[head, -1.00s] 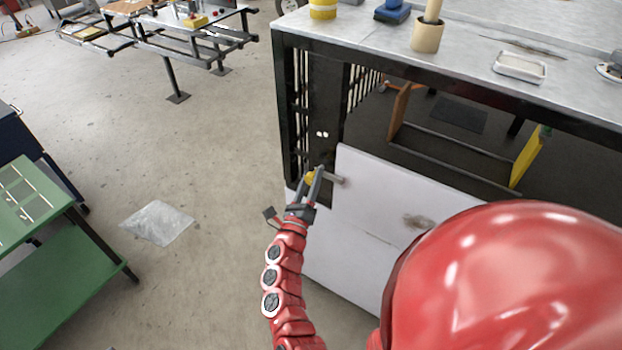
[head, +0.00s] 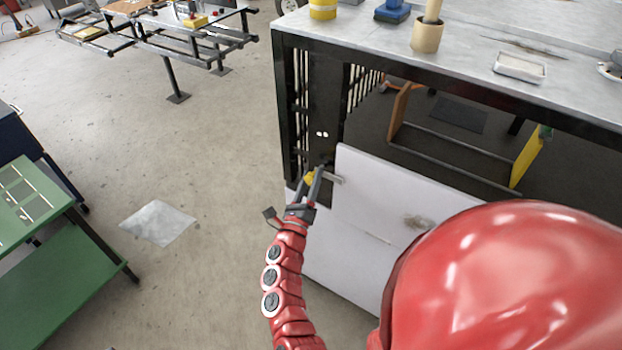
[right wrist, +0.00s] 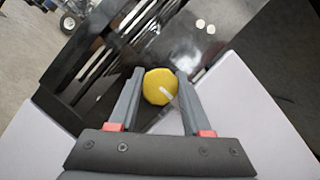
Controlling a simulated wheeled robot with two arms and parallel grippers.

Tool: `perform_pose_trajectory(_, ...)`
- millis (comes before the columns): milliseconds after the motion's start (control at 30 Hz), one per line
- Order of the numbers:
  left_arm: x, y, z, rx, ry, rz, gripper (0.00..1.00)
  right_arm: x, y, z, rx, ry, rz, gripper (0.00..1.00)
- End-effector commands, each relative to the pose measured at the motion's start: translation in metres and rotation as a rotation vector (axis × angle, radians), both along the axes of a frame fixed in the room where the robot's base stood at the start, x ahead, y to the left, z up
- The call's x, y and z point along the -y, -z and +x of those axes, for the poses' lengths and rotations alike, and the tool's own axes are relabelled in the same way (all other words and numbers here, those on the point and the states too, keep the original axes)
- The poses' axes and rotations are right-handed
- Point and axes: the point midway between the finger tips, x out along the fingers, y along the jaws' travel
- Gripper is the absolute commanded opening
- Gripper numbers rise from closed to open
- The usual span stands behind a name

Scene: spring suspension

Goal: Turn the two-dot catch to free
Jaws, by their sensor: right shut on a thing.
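The two-dot catch is a yellow knob (right wrist: 160,86) with a pale line on its face. In the right wrist view the line slants toward the lower right. Two white dots (head: 322,134) mark the black panel above it; they also show in the right wrist view (right wrist: 205,27). My right gripper (right wrist: 159,82) is shut on the knob, one finger on each side. In the head view this gripper (head: 313,180) hides part of the knob (head: 308,178). A short metal bar (head: 334,178) lies just right of the fingers. My left gripper is not in view.
The catch sits low on a black-framed bench with a metal top (head: 460,65). A white panel (head: 360,225) is right of the gripper. A green cart (head: 75,265) stands at left, with a clear sheet (head: 158,222) on the floor. The floor between is open.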

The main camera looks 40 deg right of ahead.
Motion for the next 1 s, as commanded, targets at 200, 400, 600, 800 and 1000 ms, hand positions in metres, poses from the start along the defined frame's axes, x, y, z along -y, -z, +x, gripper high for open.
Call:
perform_pose_trajectory(200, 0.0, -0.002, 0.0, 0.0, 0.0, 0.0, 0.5, 0.0, -0.001, -0.001, -0.06, 0.001, -0.025, 0.0)
perform_pose_trajectory(400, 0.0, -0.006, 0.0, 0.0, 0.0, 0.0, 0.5, 0.0, -0.001, 0.0, -0.186, -0.001, -0.076, 0.0)
perform_pose_trajectory(600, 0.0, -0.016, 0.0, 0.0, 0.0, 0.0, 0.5, 0.001, -0.003, -0.001, -0.357, 0.002, -0.147, 0.0)
perform_pose_trajectory(800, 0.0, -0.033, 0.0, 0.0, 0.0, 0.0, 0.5, 0.0, -0.003, 0.0, -0.535, 0.0, -0.218, 0.0)
perform_pose_trajectory(1000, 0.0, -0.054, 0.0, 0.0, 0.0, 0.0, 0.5, 0.0, -0.005, 0.001, -0.709, -0.003, -0.29, 0.0)
